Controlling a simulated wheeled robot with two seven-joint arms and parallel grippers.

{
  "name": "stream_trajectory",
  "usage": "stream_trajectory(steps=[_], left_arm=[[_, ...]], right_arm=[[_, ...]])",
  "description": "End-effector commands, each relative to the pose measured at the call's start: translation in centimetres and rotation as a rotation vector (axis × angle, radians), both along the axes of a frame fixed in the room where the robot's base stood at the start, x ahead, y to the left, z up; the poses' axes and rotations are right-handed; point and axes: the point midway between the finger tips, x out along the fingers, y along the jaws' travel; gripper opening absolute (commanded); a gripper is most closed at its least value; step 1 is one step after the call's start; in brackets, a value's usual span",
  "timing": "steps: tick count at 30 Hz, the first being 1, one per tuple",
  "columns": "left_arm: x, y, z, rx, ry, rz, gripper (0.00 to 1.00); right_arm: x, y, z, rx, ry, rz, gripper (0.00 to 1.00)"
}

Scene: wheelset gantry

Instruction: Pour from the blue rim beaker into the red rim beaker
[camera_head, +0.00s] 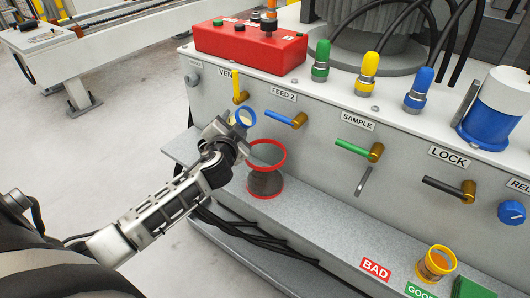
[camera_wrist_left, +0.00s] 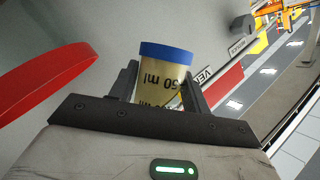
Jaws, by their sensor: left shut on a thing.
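The blue rim beaker (camera_head: 244,117) is held by my left gripper (camera_head: 229,130), above and slightly left of the red rim beaker. In the left wrist view the blue rim beaker (camera_wrist_left: 164,75) sits between both fingers, with volume print on its pale yellow wall. The red rim beaker (camera_head: 266,173) stands upright on the grey ledge, clear above and darker grey in its lower part. Its red rim (camera_wrist_left: 40,80) shows large at the left of the wrist view. The two beakers look apart. Whether liquid is flowing cannot be told. My right gripper is out of view.
The grey ledge (camera_head: 325,228) runs along the machine's front panel, which carries yellow, blue, green and black levers. An orange-rimmed beaker (camera_head: 435,263) stands at the right near the BAD label (camera_head: 375,271). Black cables (camera_head: 262,240) hang below the ledge.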

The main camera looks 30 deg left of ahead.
Motion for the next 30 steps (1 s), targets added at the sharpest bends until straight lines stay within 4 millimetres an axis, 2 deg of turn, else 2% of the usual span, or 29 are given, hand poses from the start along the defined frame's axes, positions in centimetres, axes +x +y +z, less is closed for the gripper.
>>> stream_trajectory(steps=[30], left_arm=[[0.03,0.19,0.90,0.138,0.006,0.000,0.22]], right_arm=[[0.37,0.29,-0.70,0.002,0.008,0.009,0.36]])
